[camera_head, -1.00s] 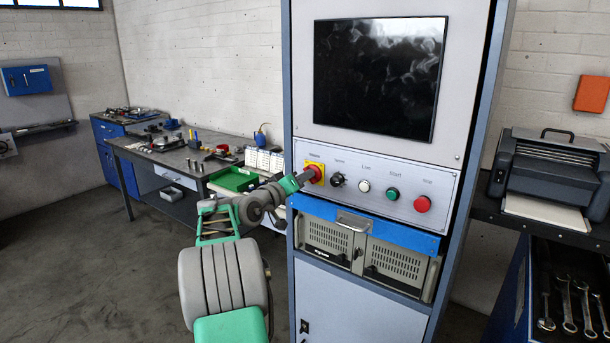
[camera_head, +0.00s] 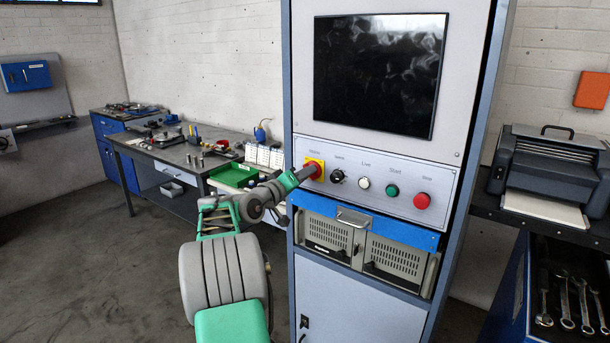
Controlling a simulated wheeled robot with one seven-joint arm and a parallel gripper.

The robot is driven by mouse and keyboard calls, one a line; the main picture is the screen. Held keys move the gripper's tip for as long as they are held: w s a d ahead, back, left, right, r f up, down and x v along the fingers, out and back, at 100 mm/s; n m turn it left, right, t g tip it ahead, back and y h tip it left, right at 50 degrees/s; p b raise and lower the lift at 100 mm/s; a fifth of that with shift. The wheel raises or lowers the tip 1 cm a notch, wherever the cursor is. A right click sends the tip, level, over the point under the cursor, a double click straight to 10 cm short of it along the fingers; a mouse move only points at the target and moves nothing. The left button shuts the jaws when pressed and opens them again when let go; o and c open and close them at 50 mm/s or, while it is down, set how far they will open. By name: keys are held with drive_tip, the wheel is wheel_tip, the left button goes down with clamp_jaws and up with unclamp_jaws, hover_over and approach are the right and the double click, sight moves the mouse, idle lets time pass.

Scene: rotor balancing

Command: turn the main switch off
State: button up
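The main switch (camera_head: 317,163) is a red knob on a yellow plate at the left end of the control panel (camera_head: 440,184) on the grey-blue cabinet. My gripper (camera_head: 306,173) is at the knob, reaching it from the lower left. Its tip overlaps the knob in the picture and hides part of it. The fingers are too small and too covered to tell whether they are open or shut on the knob.
Right of the switch are a black knob (camera_head: 337,176), a white Live lamp (camera_head: 363,184), a green Start button (camera_head: 392,192) and a red Stop button (camera_head: 422,201). A dark screen (camera_head: 380,75) sits above. A workbench (camera_head: 160,158) with tools stands at left.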

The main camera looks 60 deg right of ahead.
drive_tip(key=shift+o, duration=0.4)
drive_tip(key=w+a+b, duration=0.1)
drive_tip(key=a+b, duration=0.1)
drive_tip(key=a, duration=0.5)
drive_tip(key=shift+a, duration=0.4)
drive_tip(key=shift+w, duration=0.1)
